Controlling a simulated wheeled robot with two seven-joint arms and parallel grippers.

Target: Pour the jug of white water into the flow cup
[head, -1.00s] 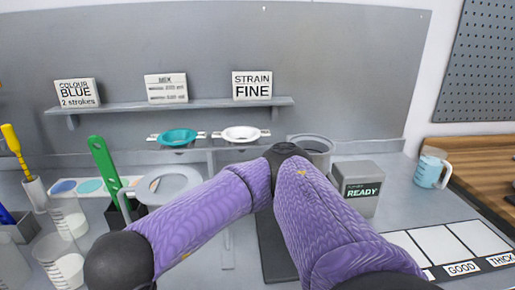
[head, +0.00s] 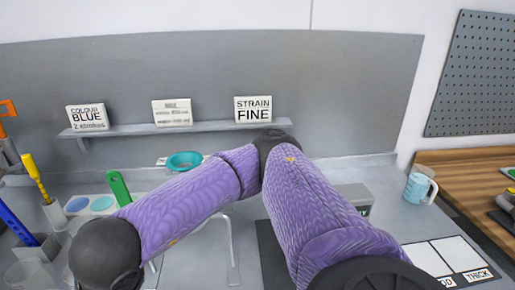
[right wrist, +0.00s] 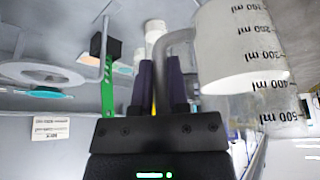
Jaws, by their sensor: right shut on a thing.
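In the right wrist view, my right gripper (right wrist: 160,85) is shut on the grey handle of a clear graduated jug (right wrist: 275,105). White water (right wrist: 235,50) fills part of the jug, and its surface lies slantwise to the printed scale. The picture is upside down there. A pale ring-shaped piece (right wrist: 72,76), perhaps the flow cup or its holder, is at the left, apart from the jug. In the head view my right arm hides the gripper, the jug and the ring. My left gripper is not in view.
A teal strainer (head: 185,161) hangs below the sign shelf (head: 180,128). A green-handled tool (head: 118,187), a yellow-handled tool (head: 33,172) and beakers stand at the left. A light-blue mug (head: 417,188) is at the right. White result cards (head: 440,262) lie at the front right.

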